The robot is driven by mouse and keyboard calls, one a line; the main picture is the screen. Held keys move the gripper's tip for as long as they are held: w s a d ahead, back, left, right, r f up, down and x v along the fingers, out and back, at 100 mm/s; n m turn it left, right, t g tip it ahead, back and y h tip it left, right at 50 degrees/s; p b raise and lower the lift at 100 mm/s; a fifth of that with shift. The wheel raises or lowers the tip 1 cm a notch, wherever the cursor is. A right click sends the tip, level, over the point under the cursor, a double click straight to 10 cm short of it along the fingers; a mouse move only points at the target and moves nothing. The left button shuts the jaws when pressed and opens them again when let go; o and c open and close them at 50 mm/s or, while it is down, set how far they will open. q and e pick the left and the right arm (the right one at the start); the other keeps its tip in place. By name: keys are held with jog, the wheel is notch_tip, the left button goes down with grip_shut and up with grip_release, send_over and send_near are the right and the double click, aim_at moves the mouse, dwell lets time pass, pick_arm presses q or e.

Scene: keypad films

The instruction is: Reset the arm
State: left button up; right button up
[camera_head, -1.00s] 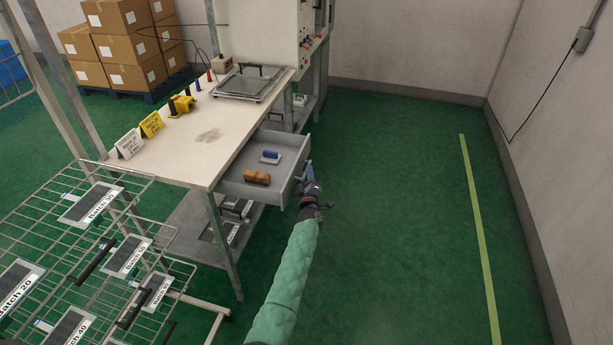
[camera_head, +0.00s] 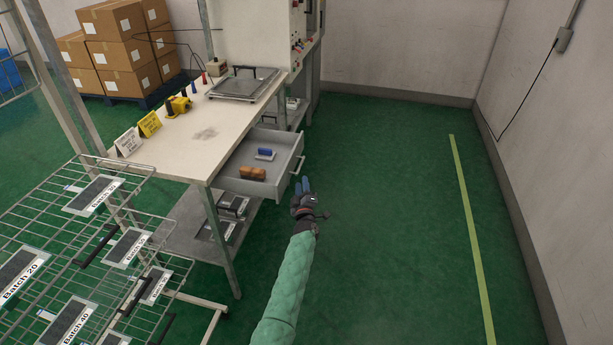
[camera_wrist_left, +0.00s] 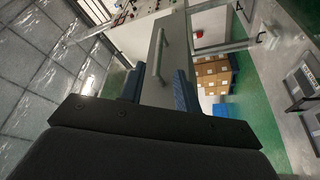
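My left gripper (camera_head: 304,184) is in front of the open drawer (camera_head: 282,182) of the workbench, just right of and below its handle (camera_head: 298,166) in the head view. In the left wrist view the blue fingers of the left gripper (camera_wrist_left: 158,88) stand apart with nothing between them. The drawer front with its handle (camera_wrist_left: 157,50) shows beyond them, clear of the fingers. The drawer holds an orange-brown block (camera_head: 252,173) and a blue-topped item (camera_head: 265,153). My right gripper is not in view.
The workbench (camera_head: 175,150) carries yellow and white signs, a yellow device and a metal-framed tray (camera_head: 245,85). A wire rack (camera_head: 130,180) with batch-labelled panels stands at the left. Boxes (camera_head: 120,50) are stacked behind. The green floor (camera_head: 390,220) on the right is clear.

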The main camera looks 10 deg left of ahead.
pick_arm(q)
jog(key=s+d+f+m+g+h, duration=0.2)
jog(key=s+f+m+g+h, duration=0.15)
jog(key=s+f, duration=0.4)
jog(key=s+d+f+m+g+h, duration=0.25)
jog(key=s+f+m, duration=0.2)
jog(key=s, duration=0.55)
jog(key=s+d+f+m+g+h, duration=0.2)
jog(key=s+f+m+h, duration=0.15)
jog(key=s+f, duration=0.4)
jog(key=s+a+m+g+y, duration=0.1)
jog(key=s+g, duration=0.4)
jog(key=s, duration=1.3)
jog(key=s+a+m+g+y, duration=0.1)
jog(key=s+m+g, duration=0.3)
jog(key=s, duration=1.4)
jog(key=shift+s+f+g, duration=0.25)
jog(key=shift+f+g, duration=0.1)
jog(key=shift+g, duration=0.25)
